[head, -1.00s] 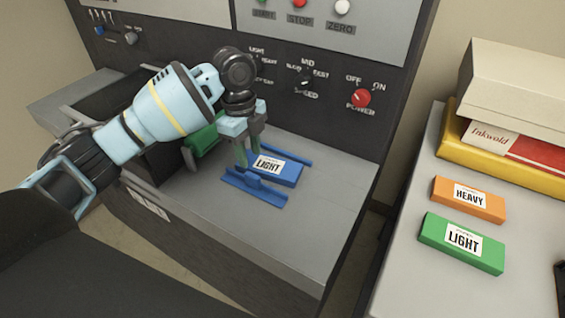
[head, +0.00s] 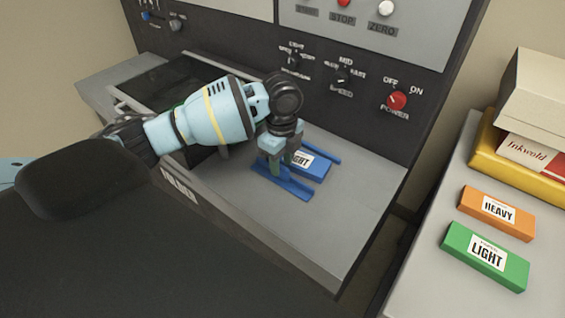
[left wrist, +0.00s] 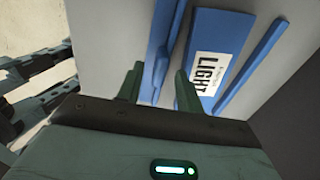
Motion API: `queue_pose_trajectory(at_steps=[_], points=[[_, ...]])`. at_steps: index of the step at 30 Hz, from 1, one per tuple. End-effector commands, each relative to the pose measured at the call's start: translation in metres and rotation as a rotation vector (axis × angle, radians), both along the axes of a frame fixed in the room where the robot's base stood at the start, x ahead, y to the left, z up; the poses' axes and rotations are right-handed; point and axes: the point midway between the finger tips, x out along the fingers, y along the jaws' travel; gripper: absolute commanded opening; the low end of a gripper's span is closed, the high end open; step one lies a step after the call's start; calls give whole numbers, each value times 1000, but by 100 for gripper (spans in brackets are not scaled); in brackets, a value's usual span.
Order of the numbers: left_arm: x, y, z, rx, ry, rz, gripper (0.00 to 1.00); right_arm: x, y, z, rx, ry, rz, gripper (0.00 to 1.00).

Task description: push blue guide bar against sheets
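The near blue guide bar (head: 283,186) lies on the grey machine top, with a raised blue tab along it. Beside it, a blue stack labelled LIGHT (head: 314,168) lies between it and a thin far blue rail (head: 320,152). My left gripper (head: 284,168) is low over the near bar and hides part of the stack. In the left wrist view its fingers (left wrist: 158,82) are apart, and the guide bar (left wrist: 162,50) shows between them. A narrow gap shows there between bar and stack (left wrist: 215,58).
The control panel with the red power knob (head: 397,101) rises behind. A side table at right holds an orange HEAVY pack (head: 497,213), a green LIGHT pack (head: 485,257) and stacked boxes. The machine top right of the stack is clear.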

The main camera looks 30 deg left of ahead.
Motion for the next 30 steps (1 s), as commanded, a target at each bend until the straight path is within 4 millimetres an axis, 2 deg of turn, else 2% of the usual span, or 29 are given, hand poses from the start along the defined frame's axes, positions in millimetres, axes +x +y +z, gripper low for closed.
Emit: queue_pose_trajectory(at_steps=[4, 12, 21, 30], points=[[0, 0, -8, -1, -1, -1, 36, 1, 1, 1, 3, -2, -2, 36], [0, -1, -9, -1, -2, -2, 36, 1, 1, 1, 3, -1, -1, 36], [0, -1, -9, -1, -2, -2, 0, 0, 1, 0, 2, 0, -1, 36], [2, -1, -9, -1, -2, -1, 0, -1, 0, -2, -1, 5, 2, 36]])
